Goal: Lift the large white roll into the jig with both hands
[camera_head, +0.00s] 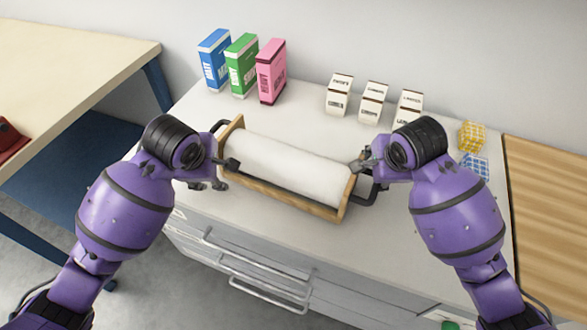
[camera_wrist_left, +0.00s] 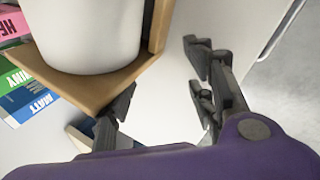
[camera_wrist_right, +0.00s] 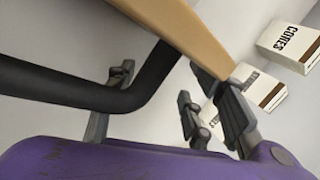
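The large white roll (camera_head: 290,160) lies lengthwise inside the wooden jig (camera_head: 285,192), between its two end boards. The roll's end (camera_wrist_left: 85,30) and a corner of the jig also show in the left wrist view. My left gripper (camera_head: 222,173) is at the jig's left end, its fingers apart with nothing between them in the left wrist view (camera_wrist_left: 165,85). My right gripper (camera_head: 368,172) is at the right end. Its fingers are spread in the right wrist view (camera_wrist_right: 175,95), beside the jig's black handle (camera_wrist_right: 60,85) and wooden edge. Whether they touch the handle is unclear.
Blue (camera_head: 215,60), green (camera_head: 241,65) and pink (camera_head: 271,71) boxes stand behind the jig on the white counter (camera_head: 200,235). Three small white boxes (camera_head: 374,101) stand at back right. Yellow (camera_head: 472,136) and blue (camera_head: 475,166) checked cubes lie right. Drawer handles (camera_head: 265,275) are below.

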